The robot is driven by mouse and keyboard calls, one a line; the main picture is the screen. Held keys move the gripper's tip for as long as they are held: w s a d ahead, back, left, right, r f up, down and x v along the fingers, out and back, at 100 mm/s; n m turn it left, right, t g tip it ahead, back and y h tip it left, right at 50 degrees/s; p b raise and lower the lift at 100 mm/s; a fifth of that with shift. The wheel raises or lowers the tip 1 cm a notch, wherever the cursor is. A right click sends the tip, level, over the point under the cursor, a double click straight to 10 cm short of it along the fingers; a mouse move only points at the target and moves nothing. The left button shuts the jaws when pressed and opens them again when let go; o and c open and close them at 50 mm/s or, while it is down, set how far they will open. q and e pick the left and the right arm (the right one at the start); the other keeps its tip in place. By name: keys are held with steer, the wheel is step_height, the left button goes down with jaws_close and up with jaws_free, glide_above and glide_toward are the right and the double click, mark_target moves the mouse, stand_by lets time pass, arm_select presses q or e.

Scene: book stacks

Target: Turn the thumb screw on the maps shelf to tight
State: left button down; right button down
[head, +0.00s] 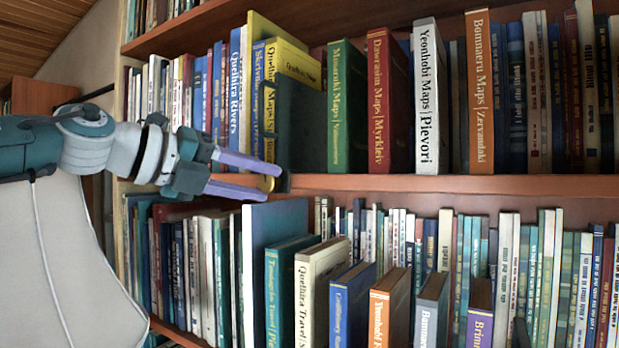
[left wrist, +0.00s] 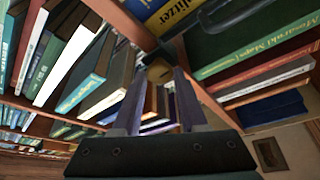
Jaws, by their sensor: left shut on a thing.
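The maps shelf (head: 400,186) is a reddish-brown board carrying upright map books. A dark bookend (head: 303,125) stands on it, left of the green maps book. The thumb screw (head: 266,183) is a small brass-coloured knob at the shelf's front edge, below the bookend. My left gripper (head: 269,178) reaches in from the left, its two purple fingers shut on the thumb screw, which they partly hide. In the left wrist view the screw (left wrist: 159,72) shows between the fingertips. Its tightness cannot be told. My right gripper is not in view.
Yellow and blue books (head: 288,65) stand left of the bookend. Map books, including a red one (head: 388,100) and a white one (head: 430,100), stand to its right. The lower shelf is full, and its books (head: 275,230) rise close below my left gripper.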

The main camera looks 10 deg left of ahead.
arm_select(q)
steer(key=shift+c, duration=2.3)
jaws_free()
steer(key=b+v, duration=0.7)
steer(key=v, duration=0.3)
